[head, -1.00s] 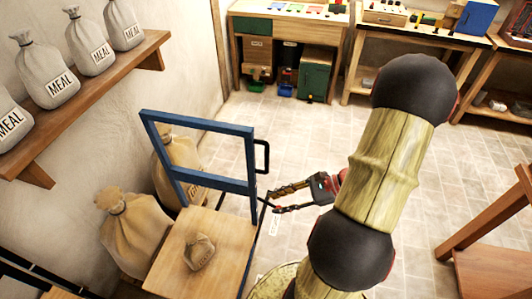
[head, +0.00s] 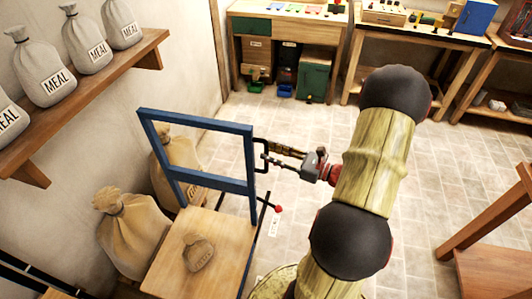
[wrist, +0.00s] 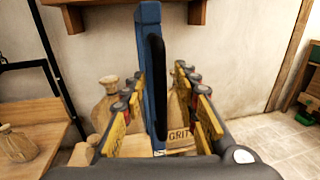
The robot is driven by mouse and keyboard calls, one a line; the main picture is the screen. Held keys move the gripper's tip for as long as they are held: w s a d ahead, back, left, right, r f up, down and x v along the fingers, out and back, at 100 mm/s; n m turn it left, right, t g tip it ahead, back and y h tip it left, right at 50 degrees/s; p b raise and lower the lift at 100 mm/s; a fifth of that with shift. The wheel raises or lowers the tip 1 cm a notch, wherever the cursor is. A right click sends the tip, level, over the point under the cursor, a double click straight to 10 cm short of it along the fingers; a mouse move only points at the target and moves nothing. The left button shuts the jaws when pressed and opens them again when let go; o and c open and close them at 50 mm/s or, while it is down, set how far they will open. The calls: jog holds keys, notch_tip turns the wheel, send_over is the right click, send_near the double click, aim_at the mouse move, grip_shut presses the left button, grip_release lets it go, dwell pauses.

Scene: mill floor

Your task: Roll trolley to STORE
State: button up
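The trolley has a blue upright frame (head: 250,160) and a wooden deck (head: 225,245). A small tan sack (head: 199,252) lies on the deck. A black handle (head: 262,170) sits on the frame's right side. My gripper (head: 268,154) is at the upper part of this handle, pointing left. In the wrist view its fingers (wrist: 160,105) are spread, with the black handle (wrist: 157,75) and blue post between them and gaps showing. A lever with a red knob (head: 277,208) sticks out low beside the trolley. No STORE sign is readable.
Large tan sacks (head: 132,232) stand between the trolley and the left wall. A shelf (head: 95,95) above holds several MEAL sacks. Workbenches (head: 285,22) line the back. A wooden table (head: 495,270) is at right. The tiled floor between is clear.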

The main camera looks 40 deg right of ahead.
jog(key=shift+x, duration=1.15)
jog(key=shift+c, duration=1)
grip_shut()
